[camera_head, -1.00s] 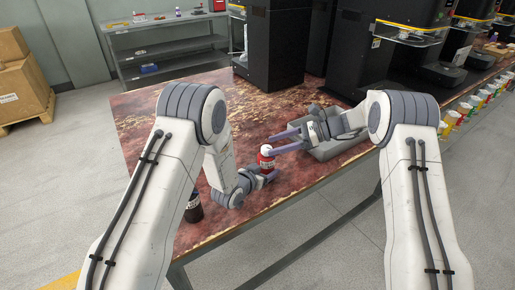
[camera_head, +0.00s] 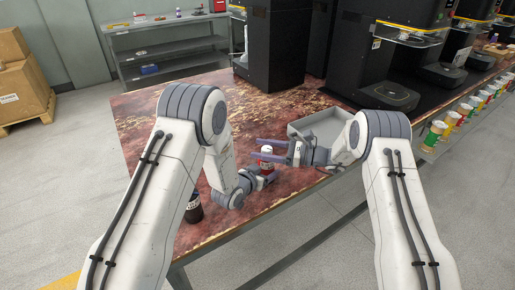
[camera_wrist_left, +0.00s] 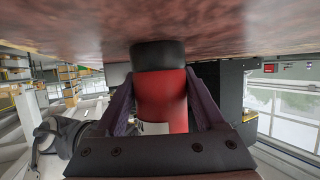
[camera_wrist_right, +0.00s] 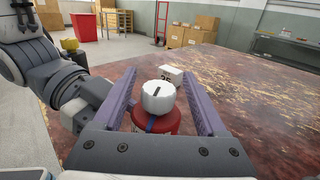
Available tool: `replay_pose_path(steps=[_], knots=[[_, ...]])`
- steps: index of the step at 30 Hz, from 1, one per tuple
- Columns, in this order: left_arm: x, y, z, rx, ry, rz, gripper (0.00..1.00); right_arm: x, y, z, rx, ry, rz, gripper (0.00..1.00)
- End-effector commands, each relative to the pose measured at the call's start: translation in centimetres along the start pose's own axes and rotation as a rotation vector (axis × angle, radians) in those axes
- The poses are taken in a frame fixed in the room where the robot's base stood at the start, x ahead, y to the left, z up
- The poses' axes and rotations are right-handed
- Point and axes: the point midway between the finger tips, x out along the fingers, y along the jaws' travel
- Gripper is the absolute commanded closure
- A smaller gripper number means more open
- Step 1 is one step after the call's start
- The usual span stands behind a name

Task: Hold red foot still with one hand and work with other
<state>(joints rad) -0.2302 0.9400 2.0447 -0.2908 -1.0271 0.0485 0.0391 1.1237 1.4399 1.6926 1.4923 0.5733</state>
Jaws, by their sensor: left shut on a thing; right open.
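The red foot (camera_head: 266,167) stands upright on the table, a red cylinder with a black base and a white slotted knob (camera_head: 267,150) on top. My left gripper (camera_head: 259,180) is shut on the red body low down; the left wrist view shows the red foot (camera_wrist_left: 161,98) between its fingers, black end against the table. My right gripper (camera_head: 264,149) is open, with its fingers on either side of the white knob. The right wrist view shows the knob (camera_wrist_right: 157,97) between the spread fingers, with gaps on both sides.
A dark bottle (camera_head: 194,210) stands near the table's front edge, left of my left gripper. A grey tray (camera_head: 325,125) lies behind my right gripper. A white block marked 25 (camera_wrist_right: 171,75) stands beyond the foot. Black machines (camera_head: 275,45) line the back. The table's left part is clear.

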Motion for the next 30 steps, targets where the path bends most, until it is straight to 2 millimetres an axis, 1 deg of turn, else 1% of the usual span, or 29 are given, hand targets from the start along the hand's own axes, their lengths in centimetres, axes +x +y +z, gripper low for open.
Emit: replay_pose_path(steps=[1, 5, 14, 15, 17, 18, 20, 26, 30], knots=[[0.0, 0.0, -0.1, 0.0, 0.001, 0.0, 0.93, 0.6, 0.1, 0.0, 0.0, 0.0, 0.002, 0.26], [0.0, 0.0, -0.1, 0.0, 0.001, 0.0, 0.93, 1.4, 0.0, 0.0, 0.0, 0.0, 0.0, 0.26], [0.0, 0.0, -0.1, 0.0, 0.001, 0.0, 0.93, 1.6, 0.0, 0.0, 0.0, 0.001, -0.001, 0.26], [0.0, 0.0, -0.1, 0.0, 0.001, 0.0, 0.93, 1.6, 0.0, 0.0, 0.0, 0.001, -0.001, 0.41], [0.0, 0.0, -0.1, 0.0, 0.001, 0.0, 0.93, 1.6, 0.0, 0.0, 0.0, 0.001, -0.001, 0.64], [0.0, 0.0, -0.1, 0.0, 0.001, 0.0, 0.93, 1.6, 0.0, 0.0, 0.0, 0.0, -0.001, 0.79], [0.0, 0.0, -0.1, 0.0, 0.001, 0.0, 0.93, 1.6, 0.0, 0.0, 0.0, 0.001, -0.001, 1.0], [0.0, 0.0, -0.1, 0.001, 0.001, 0.001, 0.93, 1.6, -0.1, 0.0, -0.002, 0.0, 0.006, 1.0], [0.0, 0.0, 0.0, 0.001, 0.001, 0.001, 0.93, 1.6, 0.0, 0.1, -0.004, -0.003, 0.041, 1.0]])
